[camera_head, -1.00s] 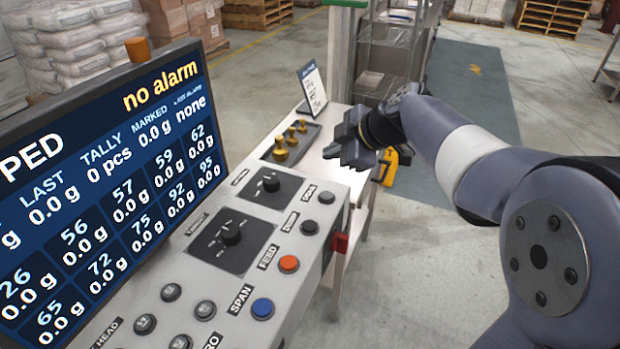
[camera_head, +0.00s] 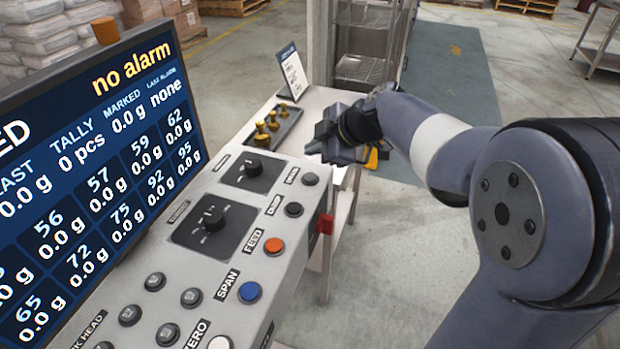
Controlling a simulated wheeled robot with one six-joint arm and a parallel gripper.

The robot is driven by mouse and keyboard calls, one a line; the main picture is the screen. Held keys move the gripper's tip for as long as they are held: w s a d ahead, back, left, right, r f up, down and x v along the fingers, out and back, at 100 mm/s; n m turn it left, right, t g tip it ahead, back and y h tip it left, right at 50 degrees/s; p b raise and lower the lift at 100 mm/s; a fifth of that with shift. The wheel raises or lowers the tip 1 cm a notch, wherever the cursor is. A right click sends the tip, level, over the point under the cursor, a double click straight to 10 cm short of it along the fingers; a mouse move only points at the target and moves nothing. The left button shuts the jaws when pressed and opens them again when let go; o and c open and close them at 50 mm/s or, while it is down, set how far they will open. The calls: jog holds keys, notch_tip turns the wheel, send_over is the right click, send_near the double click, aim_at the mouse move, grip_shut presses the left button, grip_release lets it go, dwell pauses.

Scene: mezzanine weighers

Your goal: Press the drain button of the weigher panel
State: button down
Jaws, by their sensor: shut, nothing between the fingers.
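The weigher panel (camera_head: 140,262) is a grey sloped console below a blue screen. Two dark round buttons sit at its far right edge: the farthest (camera_head: 309,179) and a nearer one (camera_head: 293,209). Their small labels are hard to read, so I cannot be sure which one is drain. Nearer me are an orange FEED button (camera_head: 274,246) and a blue SPAN button (camera_head: 250,292). My gripper (camera_head: 322,147) is shut and empty. In the picture it is just above the farthest dark button, apart from it; its height over the panel is hard to judge.
The screen (camera_head: 100,160) reads "no alarm". Behind are a white table (camera_head: 325,97), a tray of brass weights (camera_head: 268,132) and a small sign (camera_head: 292,72).

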aim_at(314, 178)
notch_tip(314, 178, down, 4)
jog(key=b, duration=0.2)
jog(key=shift+b, duration=0.3)
jog(key=shift+f+b, duration=0.35)
jog(key=shift+b, duration=0.25)
jog(key=shift+f+b, duration=0.2)
jog(key=shift+b, duration=0.15)
dwell(1.0)
jog(key=shift+f+b, duration=0.25)
jog(key=shift+b, duration=0.35)
jog(key=shift+f+b, duration=0.4)
jog(key=shift+b, duration=0.3)
dwell(0.6)
jog(key=shift+r, duration=0.85)
